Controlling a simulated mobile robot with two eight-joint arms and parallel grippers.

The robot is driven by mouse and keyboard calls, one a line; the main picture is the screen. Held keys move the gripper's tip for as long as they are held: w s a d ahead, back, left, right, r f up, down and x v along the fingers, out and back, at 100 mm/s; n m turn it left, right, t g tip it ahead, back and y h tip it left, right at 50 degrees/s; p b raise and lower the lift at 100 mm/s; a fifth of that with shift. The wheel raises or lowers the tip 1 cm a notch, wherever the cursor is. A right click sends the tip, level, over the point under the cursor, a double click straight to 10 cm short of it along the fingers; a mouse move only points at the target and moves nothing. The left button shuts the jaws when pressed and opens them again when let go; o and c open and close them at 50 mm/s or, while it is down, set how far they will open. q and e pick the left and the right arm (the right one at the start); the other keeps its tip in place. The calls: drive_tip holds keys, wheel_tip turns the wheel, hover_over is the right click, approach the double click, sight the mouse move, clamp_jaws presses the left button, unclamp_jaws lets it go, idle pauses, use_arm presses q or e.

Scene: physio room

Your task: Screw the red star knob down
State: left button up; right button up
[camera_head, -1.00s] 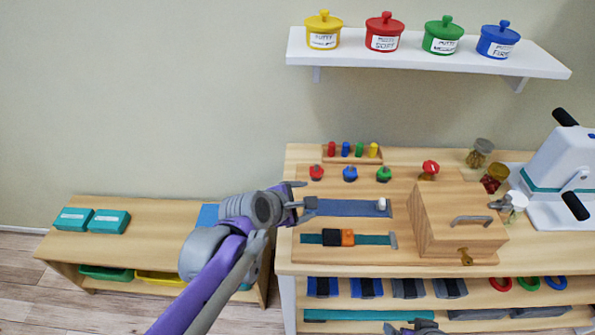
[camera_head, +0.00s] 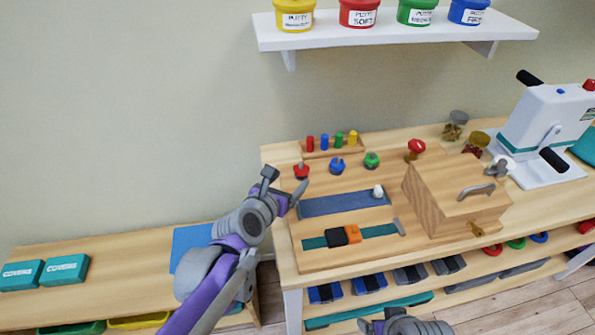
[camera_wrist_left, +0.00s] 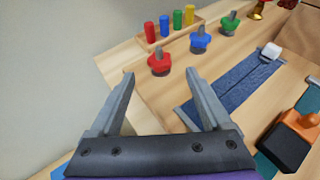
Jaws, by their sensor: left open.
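The red star knob (camera_head: 301,171) stands on its bolt at the back left of the wooden board (camera_head: 330,264). The blue star knob (camera_head: 337,166) and green star knob (camera_head: 371,160) stand in a row to its right. My left gripper (camera_head: 287,182) is open and empty at the board's left edge, on the near side of the red knob. In the left wrist view the red knob (camera_wrist_left: 159,62) shows just beyond the gap between the open fingertips (camera_wrist_left: 160,75), apart from both. My right gripper (camera_head: 368,325) shows only partly at the bottom edge.
A rack (camera_head: 333,150) of coloured pegs stands behind the knobs. A blue strap (camera_head: 340,204) and a wooden box (camera_head: 455,200) with a handle lie to the right. A shelf (camera_head: 400,36) with putty pots hangs above. A low bench (camera_head: 130,250) stands at left.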

sight(301, 168)
use_arm(q)
drive_tip(key=b+x, duration=0.1)
drive_tip(key=x, duration=0.6)
drive_tip(key=shift+w+d+f, duration=0.1)
drive_tip(key=shift+w+f, duration=0.1)
drive_tip(key=shift+w, duration=0.15)
clamp_jaws()
